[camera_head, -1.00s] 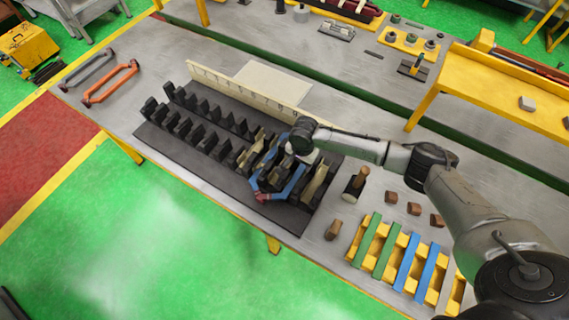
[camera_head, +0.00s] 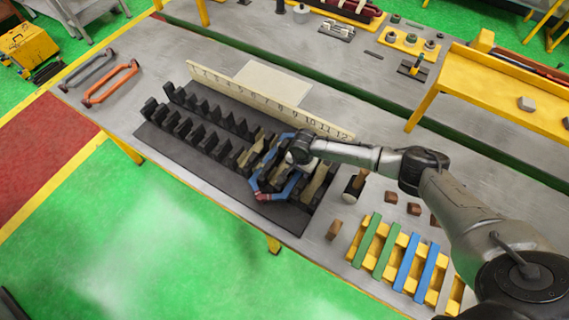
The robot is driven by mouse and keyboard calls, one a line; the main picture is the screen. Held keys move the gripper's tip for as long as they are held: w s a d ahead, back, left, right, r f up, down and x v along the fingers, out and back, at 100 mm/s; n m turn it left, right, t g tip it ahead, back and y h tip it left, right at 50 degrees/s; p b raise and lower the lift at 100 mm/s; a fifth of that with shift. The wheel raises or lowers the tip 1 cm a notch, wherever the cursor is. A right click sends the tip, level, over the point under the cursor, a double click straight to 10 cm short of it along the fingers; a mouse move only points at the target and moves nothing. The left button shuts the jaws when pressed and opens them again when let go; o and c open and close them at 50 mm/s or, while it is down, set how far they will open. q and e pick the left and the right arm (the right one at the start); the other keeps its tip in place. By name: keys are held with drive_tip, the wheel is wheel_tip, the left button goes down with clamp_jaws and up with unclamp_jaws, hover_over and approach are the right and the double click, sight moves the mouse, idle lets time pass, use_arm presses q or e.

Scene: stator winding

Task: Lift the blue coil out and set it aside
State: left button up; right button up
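The blue coil (camera_head: 261,184) sits among the slots near the right end of the dark stator fixture (camera_head: 222,179). My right gripper (camera_head: 291,172) is over the coil, with its wrist above the coil's right part. The wrist hides most of its fingers, so I cannot tell if they are open, shut or touching the coil. My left gripper is not in view.
A numbered strip (camera_head: 262,98) stands behind the fixture. An orange coil (camera_head: 111,84) and a grey coil (camera_head: 91,68) lie at the table's left end, with bare table near them. A hammer (camera_head: 355,184), brown blocks and a yellow rack (camera_head: 391,260) are at right.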

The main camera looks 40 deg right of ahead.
clamp_jaws()
idle(0.5)
wheel_tip(320, 180, up, 10)
idle(0.6)
